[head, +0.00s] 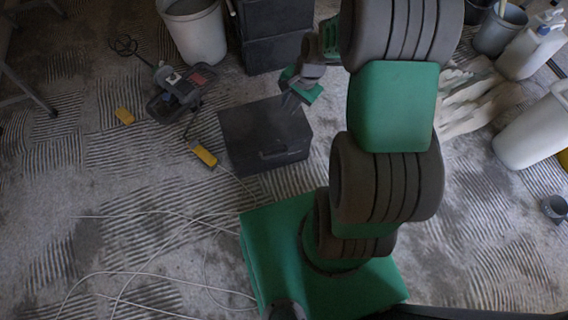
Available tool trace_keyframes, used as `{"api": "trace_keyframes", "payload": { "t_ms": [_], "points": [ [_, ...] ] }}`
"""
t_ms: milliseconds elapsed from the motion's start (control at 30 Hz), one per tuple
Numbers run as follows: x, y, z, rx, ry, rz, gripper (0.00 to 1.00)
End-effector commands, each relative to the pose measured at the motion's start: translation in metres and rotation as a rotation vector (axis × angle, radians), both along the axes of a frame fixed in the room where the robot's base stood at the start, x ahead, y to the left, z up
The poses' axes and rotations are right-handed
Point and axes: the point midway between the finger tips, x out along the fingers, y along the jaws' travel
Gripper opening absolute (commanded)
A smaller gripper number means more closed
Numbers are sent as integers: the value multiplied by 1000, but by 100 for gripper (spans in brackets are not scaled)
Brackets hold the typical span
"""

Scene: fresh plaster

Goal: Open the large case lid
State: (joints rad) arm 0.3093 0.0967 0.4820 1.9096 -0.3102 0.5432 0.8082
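A dark grey case (250,132) sits on the floor, left of my arm. Its lid looks closed, and a handle shows on its front side. My gripper (291,99) is small in the picture at the case's back right, over or beside the top edge. I cannot tell whether it touches the lid. The fingers are too small and dark to show whether they are open or shut. My green and dark grey arm hides the floor to the right of the case.
Behind the case stand stacked dark boxes (270,52) and a grey bucket (196,35). A dark power tool (180,90) and a yellow block (204,156) lie to the left. Pale cables (130,273) cross the floor at front left. Containers (532,48) stand at right.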

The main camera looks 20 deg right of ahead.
Motion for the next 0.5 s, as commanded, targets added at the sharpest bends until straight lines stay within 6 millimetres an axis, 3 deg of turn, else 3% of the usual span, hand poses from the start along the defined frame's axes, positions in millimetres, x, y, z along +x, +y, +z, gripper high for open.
{"api": "trace_keyframes", "payload": {
  "t_ms": [33,100,200,300,500],
  "points": [
    [1,-7,-90,58,43,-114,22],
    [3,-13,-154,132,81,-265,22],
    [2,-17,-217,210,125,-429,22],
    [0,-18,-246,254,149,-520,22],
    [3,-9,-270,267,157,-545,22]
  ]
}}
